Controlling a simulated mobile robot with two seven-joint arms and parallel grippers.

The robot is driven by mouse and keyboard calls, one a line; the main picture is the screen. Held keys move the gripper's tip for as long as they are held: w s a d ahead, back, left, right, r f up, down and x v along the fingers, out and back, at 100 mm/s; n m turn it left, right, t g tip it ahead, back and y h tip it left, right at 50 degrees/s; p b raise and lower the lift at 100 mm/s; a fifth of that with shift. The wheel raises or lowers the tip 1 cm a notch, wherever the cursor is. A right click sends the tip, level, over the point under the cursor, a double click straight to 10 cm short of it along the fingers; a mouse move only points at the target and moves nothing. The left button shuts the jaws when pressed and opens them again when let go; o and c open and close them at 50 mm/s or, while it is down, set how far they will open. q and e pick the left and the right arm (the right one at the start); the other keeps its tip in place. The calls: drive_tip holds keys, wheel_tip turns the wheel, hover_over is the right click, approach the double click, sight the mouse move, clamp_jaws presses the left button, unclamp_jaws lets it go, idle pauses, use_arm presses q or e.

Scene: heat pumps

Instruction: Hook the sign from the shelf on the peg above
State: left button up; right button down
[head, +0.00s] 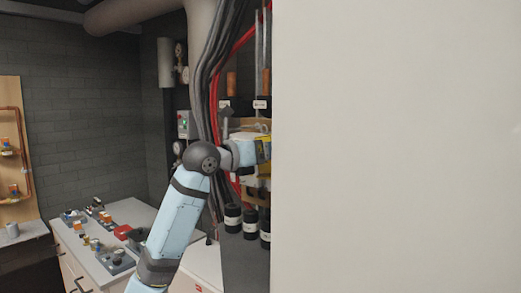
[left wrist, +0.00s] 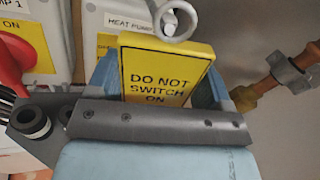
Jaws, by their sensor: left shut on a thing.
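A yellow sign (left wrist: 162,78) reading "DO NOT SWITCH ON" in black fills the middle of the left wrist view. A grey ring-shaped part (left wrist: 174,19) shows at its top edge; I cannot tell whether it belongs to the sign or is a peg. My left gripper (left wrist: 160,88) is shut on the sign, with a blue finger on each side. In the head view a bit of yellow (head: 263,150) shows at the left gripper, beside a large pale surface that hides what lies to the right. My right gripper is not in view.
White boxes labelled "HEAT PUMP" (left wrist: 128,22) and a red handle (left wrist: 10,65) are close behind the sign. A copper pipe with a fitting (left wrist: 275,80) is at right. In the head view, cables (head: 212,80) hang by the arm; a bench (head: 135,212) carries small parts.

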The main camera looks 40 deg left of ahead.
use_arm(q)
drive_tip(key=shift+w, duration=0.55)
drive_tip(key=shift+w+a+f, duration=0.1)
drive_tip(key=shift+w+f, duration=0.3)
drive_tip(key=shift+w, duration=0.15)
drive_tip(key=shift+w+f+b, duration=0.2)
drive_tip(key=shift+b, duration=0.15)
drive_tip(key=o, duration=0.9)
drive_tip(key=shift+s, duration=0.1)
